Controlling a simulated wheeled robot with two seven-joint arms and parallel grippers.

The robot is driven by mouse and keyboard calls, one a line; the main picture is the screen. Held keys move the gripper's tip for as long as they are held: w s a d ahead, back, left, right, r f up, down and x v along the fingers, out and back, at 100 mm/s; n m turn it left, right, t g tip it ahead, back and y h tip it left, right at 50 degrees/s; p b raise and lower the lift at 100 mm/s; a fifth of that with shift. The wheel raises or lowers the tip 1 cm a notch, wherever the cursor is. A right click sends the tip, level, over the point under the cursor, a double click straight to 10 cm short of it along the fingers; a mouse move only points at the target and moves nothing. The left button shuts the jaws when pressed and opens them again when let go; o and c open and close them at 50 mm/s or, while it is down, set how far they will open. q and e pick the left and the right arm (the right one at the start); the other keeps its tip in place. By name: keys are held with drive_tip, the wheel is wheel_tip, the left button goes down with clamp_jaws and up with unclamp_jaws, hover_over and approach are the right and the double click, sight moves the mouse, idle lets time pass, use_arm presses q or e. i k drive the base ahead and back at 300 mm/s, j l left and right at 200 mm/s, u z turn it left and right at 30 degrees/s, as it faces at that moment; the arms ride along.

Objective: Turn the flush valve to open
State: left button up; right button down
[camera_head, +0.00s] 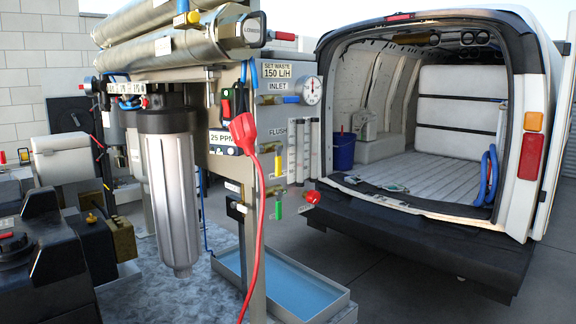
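A panel (274,114) on the metal frame carries a "FLUSH" label (277,131). Below that label is a valve with a yellow handle (278,165), which hangs roughly vertical; this appears to be the flush valve. Its body is small, and whether it is open or shut I cannot tell. A blue handle (291,99) lies horizontal by the "INLET" label. A green handle (278,210) hangs lower down, and a red knob (312,197) sticks out to its right. Neither of my grippers is in view.
A red cable (259,230) hangs in front of the frame. Clear upright tubes (300,150) stand right of the yellow handle, with a gauge (311,90) above. A water-filled tray (290,285) lies below. An open van (440,235) stands at right. Dark machinery fills the lower left.

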sight(278, 149)
drive_tip(key=u, duration=1.2)
drive_tip(key=l+u, duration=0.35)
drive_tip(key=l, duration=0.15)
drive_tip(key=l+u, duration=0.35)
drive_tip(key=l, duration=0.15)
drive_tip(key=l+u, duration=0.4)
drive_tip(key=k+l+u, duration=0.15)
drive_tip(key=l+u, duration=0.2)
drive_tip(key=l, duration=0.15)
drive_tip(key=k+l+u, duration=0.2)
drive_tip(key=l+u, duration=0.15)
drive_tip(key=k+l, duration=0.25)
drive_tip(key=l, duration=0.25)
drive_tip(key=k+l+u, duration=0.1)
drive_tip(key=k+l, duration=0.15)
drive_tip(key=l, duration=0.25)
drive_tip(key=k+l, duration=0.3)
drive_tip(key=l, duration=0.15)
drive_tip(key=k+l+u, duration=0.1)
drive_tip(key=k+l, duration=0.15)
drive_tip(key=l, duration=0.2)
drive_tip(key=k+l, duration=0.3)
drive_tip(key=l, duration=0.15)
